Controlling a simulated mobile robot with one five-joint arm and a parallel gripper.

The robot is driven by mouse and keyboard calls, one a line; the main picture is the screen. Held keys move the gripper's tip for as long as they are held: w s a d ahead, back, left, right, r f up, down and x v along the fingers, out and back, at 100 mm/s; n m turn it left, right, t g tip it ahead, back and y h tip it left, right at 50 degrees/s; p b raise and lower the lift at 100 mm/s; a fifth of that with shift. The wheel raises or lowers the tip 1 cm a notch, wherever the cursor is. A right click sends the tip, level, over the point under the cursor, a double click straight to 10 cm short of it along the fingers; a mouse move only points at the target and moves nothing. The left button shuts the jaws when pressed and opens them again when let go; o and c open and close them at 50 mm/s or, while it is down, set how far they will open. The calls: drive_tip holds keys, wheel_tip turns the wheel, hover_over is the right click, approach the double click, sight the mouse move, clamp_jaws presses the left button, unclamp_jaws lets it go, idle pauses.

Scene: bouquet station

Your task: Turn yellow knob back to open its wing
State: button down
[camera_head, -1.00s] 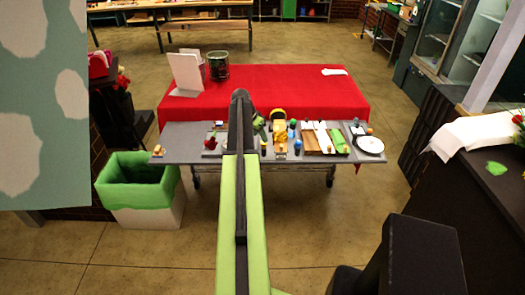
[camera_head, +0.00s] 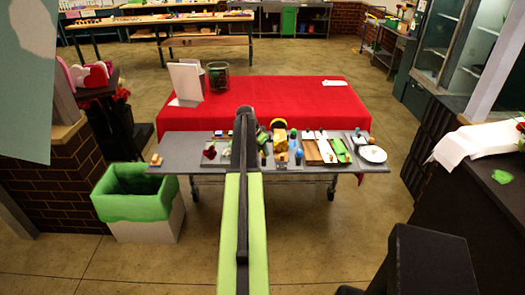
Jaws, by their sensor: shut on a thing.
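A yellow piece (camera_head: 280,139) stands on the grey table near its middle, just right of my arm, with a dark and yellow rounded shape behind it. I cannot tell whether this is the yellow knob, and I cannot make out a wing. My green and dark arm reaches forward from the bottom of the picture to the table. The far end of the arm hides part of the table, and my gripper is hidden behind it.
The grey table (camera_head: 185,158) carries small blocks, boards and a white plate (camera_head: 373,154). Behind it is a red-covered table (camera_head: 300,103) with a white folded card (camera_head: 187,80) and a green drum (camera_head: 218,76). A green-lined bin (camera_head: 135,205) stands at left. A dark counter (camera_head: 480,215) is at right.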

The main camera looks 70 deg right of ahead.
drive_tip(key=shift+w+d, duration=0.1)
drive_tip(key=shift+w, duration=0.05)
drive_tip(key=shift+n, duration=0.3)
drive_tip(key=n, duration=0.1)
drive_tip(key=n+t, duration=0.1)
drive_tip(key=n, duration=0.1)
drive_tip(key=shift+s+n+t+h, duration=0.3)
drive_tip(key=n+t, duration=0.1)
drive_tip(key=n, duration=0.1)
drive_tip(key=n+t, duration=0.1)
drive_tip(key=n, duration=0.2)
drive_tip(key=shift+s, duration=0.2)
drive_tip(key=n+t, duration=0.1)
drive_tip(key=n, duration=0.1)
drive_tip(key=n+y, duration=0.1)
drive_tip(key=n, duration=0.2)
drive_tip(key=shift+s+d+n+t+y, duration=0.1)
drive_tip(key=shift+n+t+y, duration=0.2)
drive_tip(key=shift+t, duration=0.1)
drive_tip(key=shift+n+t+y, duration=0.4)
drive_tip(key=shift+n+y, duration=0.1)
drive_tip(key=shift+n, duration=1.2)
